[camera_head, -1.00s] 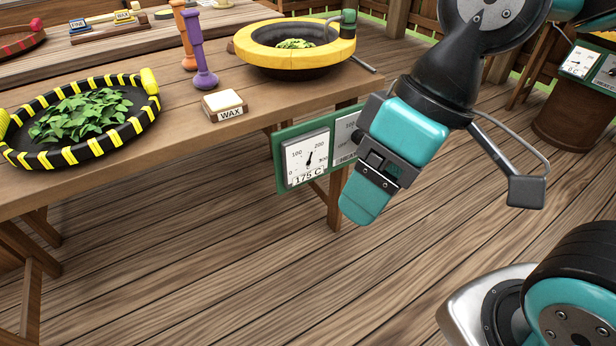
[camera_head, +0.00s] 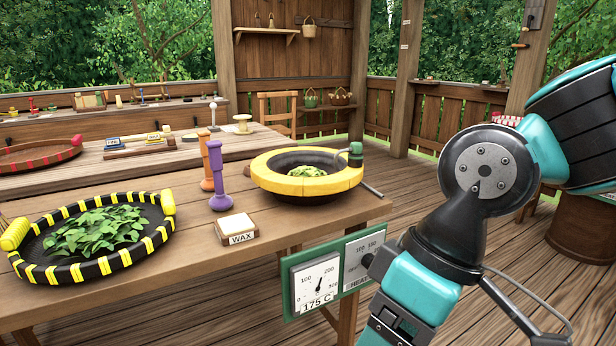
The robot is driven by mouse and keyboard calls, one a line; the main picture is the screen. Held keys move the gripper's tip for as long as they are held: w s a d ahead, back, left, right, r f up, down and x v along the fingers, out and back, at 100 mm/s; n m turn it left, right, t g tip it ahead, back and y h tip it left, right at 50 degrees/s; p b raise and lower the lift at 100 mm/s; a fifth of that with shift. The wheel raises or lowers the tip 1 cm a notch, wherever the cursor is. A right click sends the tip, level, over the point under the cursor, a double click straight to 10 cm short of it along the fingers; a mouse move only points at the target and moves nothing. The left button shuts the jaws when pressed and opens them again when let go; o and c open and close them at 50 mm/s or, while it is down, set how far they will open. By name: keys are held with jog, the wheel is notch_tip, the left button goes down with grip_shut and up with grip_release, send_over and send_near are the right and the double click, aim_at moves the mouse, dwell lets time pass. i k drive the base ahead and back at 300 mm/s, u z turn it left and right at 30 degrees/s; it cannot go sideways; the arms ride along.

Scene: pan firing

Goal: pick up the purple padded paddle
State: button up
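The purple padded paddle (camera_head: 217,178) stands upright on the wooden table, its wide end down, just in front of and beside an orange paddle (camera_head: 206,160). My gripper (camera_head: 388,330) hangs at the lower right, in front of the table's right end and well apart from the paddle. Its fingertips run out of the bottom of the view, so I cannot see whether they are open or shut.
A wax block (camera_head: 237,228) lies in front of the paddle. A yellow-rimmed pan (camera_head: 336,187) with leaves is to its right. A striped tray (camera_head: 91,269) of leaves is at the left. A gauge panel (camera_head: 318,283) hangs at the table's edge near my arm.

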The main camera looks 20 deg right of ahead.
aim_at(221, 202)
jog(key=u, duration=1.45)
jog(key=i, duration=1.3)
jog(key=z, duration=1.5)
jog(key=i, duration=0.5)
jog(key=z, duration=0.05)
